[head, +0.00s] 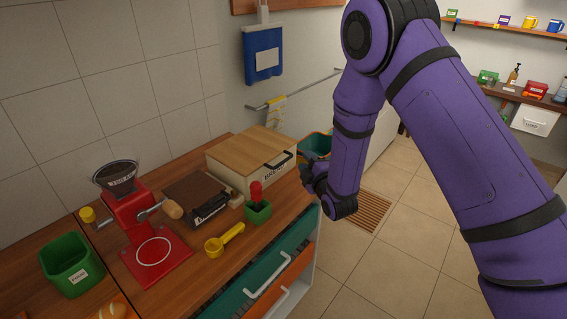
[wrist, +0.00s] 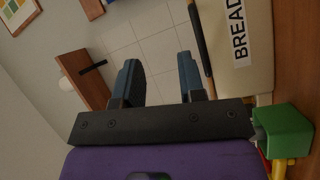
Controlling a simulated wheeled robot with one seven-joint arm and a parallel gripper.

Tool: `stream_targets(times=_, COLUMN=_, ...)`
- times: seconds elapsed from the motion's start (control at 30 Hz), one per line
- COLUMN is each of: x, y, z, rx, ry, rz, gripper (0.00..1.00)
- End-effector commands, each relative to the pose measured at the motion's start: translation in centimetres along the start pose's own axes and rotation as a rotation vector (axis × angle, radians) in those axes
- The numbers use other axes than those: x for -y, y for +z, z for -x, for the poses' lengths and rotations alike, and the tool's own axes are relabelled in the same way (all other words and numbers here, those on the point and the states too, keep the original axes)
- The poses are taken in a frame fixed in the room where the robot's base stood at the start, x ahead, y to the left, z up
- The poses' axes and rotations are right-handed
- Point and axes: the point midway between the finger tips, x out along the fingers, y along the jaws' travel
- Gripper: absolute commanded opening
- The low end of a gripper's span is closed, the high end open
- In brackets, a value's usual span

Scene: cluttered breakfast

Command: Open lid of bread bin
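The bread bin (head: 242,164) is a cream box with a flat wooden lid (head: 252,146) and a dark bar handle (head: 281,160) at its front edge. It stands at the right end of the wooden counter, and its lid is down. In the wrist view, the bin's front (wrist: 241,32) with the BREAD label is at the upper right. The handle (wrist: 200,38) runs beside it. My gripper (wrist: 158,75) is open and empty, its two dark fingers spread apart near the handle without holding it. In the head view, my wrist is just right of the bin and the fingers are mostly hidden.
A green holder (wrist: 286,130) with a red-handled item stands close to my gripper. A yellow scoop (head: 225,241), a dark slicer board (head: 203,199), a red coffee grinder (head: 138,215) and a green box (head: 70,264) crowd the counter.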

Motion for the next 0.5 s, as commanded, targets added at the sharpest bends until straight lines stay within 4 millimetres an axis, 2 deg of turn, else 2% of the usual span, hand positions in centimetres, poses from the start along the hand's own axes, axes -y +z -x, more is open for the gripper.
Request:
stream_targets(times=0.03, x=1.9, y=-0.4, z=0.4, rx=-0.022, ry=0.015, rz=0.033, gripper=0.37)
stream_targets(times=0.2, x=5.3, y=-1.3, z=1.6, rx=-0.077, ry=0.086, rz=0.12, gripper=0.37)
stream_targets(times=0.37, x=6.7, y=-1.6, z=2.3, rx=-0.099, ry=0.12, rz=0.157, gripper=0.37)
stream_targets(times=0.5, x=6.7, y=-1.8, z=1.6, rx=-0.103, ry=0.13, rz=0.163, gripper=0.37)
